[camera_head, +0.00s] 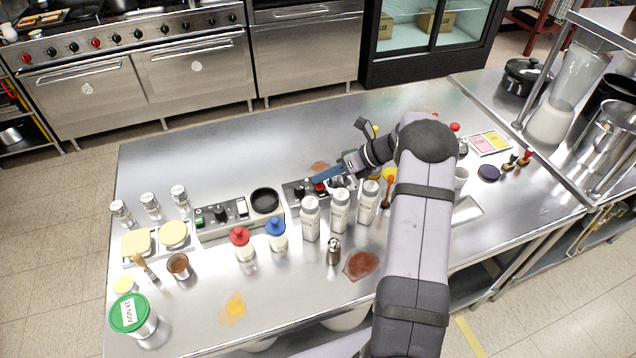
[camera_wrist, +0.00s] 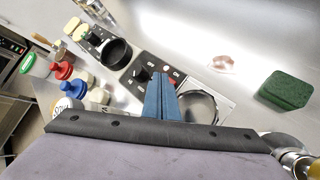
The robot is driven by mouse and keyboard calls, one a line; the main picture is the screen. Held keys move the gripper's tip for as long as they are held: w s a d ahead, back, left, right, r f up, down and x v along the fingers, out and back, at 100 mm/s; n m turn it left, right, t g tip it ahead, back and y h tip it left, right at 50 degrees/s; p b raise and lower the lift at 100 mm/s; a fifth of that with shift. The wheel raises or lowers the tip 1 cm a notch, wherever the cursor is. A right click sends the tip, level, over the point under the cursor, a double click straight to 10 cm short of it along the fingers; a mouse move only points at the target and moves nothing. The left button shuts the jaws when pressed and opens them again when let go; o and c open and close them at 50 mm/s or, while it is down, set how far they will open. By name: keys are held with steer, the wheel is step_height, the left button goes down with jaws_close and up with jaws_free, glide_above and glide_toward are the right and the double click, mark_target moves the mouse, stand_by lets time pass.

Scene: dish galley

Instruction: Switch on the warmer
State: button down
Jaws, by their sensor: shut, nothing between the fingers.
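A dark control panel (camera_head: 297,194) sits at the middle of the steel counter, with black knobs and a red part. It also shows in the wrist view (camera_wrist: 150,62), where a black knob (camera_wrist: 141,75), white labels and red marks are visible. A round silver-rimmed plate (camera_wrist: 198,105) lies beside it. My gripper (camera_head: 318,176) is shut and empty. In the wrist view its blue fingers (camera_wrist: 160,80) reach over this panel and hide part of it; I cannot tell whether they touch it. A second unit (camera_head: 217,216) at left has a green part, dark knobs and a black round dish (camera_head: 265,199).
White bottles (camera_head: 340,212) stand close in front of the panel. Red-capped (camera_head: 241,246) and blue-capped (camera_head: 277,237) bottles stand to the left. A green sponge (camera_wrist: 287,90) lies on the far side in the wrist view. The counter's back left is clear.

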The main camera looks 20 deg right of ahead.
mark_target(325, 189)
steer(key=shift+s, duration=0.15)
steer(key=shift+s+r+p, duration=0.1)
steer(key=shift+r+p, duration=0.4)
steer(key=shift+p, duration=0.2)
steer(key=shift+r, duration=0.1)
steer(key=r+p, duration=0.4)
steer(key=r, duration=0.1)
steer(key=shift+s, duration=0.3)
steer(key=shift+f, duration=0.1)
